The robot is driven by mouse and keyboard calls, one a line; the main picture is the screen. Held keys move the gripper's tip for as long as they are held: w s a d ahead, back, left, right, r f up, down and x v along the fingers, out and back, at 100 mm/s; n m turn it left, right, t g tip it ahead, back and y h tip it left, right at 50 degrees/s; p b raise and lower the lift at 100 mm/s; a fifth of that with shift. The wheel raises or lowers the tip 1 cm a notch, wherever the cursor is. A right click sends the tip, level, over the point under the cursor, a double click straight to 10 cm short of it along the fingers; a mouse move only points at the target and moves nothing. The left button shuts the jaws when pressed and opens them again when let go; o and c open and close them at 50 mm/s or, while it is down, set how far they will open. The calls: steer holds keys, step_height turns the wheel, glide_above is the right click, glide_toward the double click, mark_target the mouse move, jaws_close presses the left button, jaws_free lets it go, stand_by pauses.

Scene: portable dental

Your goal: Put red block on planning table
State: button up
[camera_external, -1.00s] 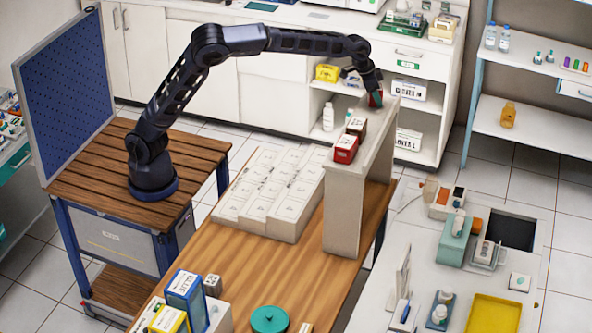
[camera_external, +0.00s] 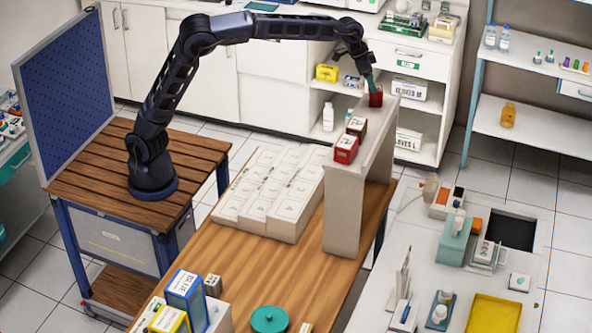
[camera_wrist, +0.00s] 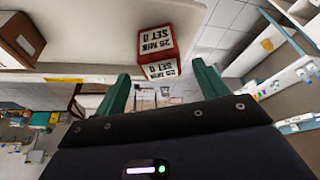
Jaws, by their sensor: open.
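A small red block (camera_external: 376,99) sits on the far end of the raised pale shelf (camera_external: 343,212). My gripper (camera_external: 370,84) is just above it, with teal fingers pointing down. In the wrist view the red block (camera_wrist: 158,45) shows a white label with black print, beyond and between the fingertips of my gripper (camera_wrist: 160,70). The fingers are apart with nothing held between them. A second red block (camera_external: 346,149) sits at the near end of the shelf. The shelf stands on a wooden table (camera_external: 275,290); I cannot tell if this is the planning table.
A brown block (camera_external: 356,127) stands between the two red ones and shows in the wrist view (camera_wrist: 20,38). White boxes (camera_external: 268,190) cover the table left of the shelf. A teal round lid (camera_external: 269,319) and blue box (camera_external: 187,297) are at the front, with bare wood between.

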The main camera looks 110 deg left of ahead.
steer(key=shift+a+v, duration=0.35)
steer(key=shift+v, duration=2)
steer(key=s+d+m+h, duration=0.1)
steer(key=s+d+h, duration=0.1)
steer(key=s+d, duration=1.05)
steer(key=s+d+m+h, duration=0.1)
steer(key=s+d, duration=0.9)
steer(key=s, duration=0.6)
steer(key=s+d+f, duration=0.3)
steer(key=s, duration=0.3)
steer(key=s+d+f+m, duration=0.1)
steer(key=s+d+f, duration=0.2)
steer(key=s, duration=0.3)
steer(key=s+d+f+m+y, duration=0.1)
steer(key=s+d+f, duration=0.3)
steer(key=s, duration=0.3)
steer(key=shift+f, duration=0.2)
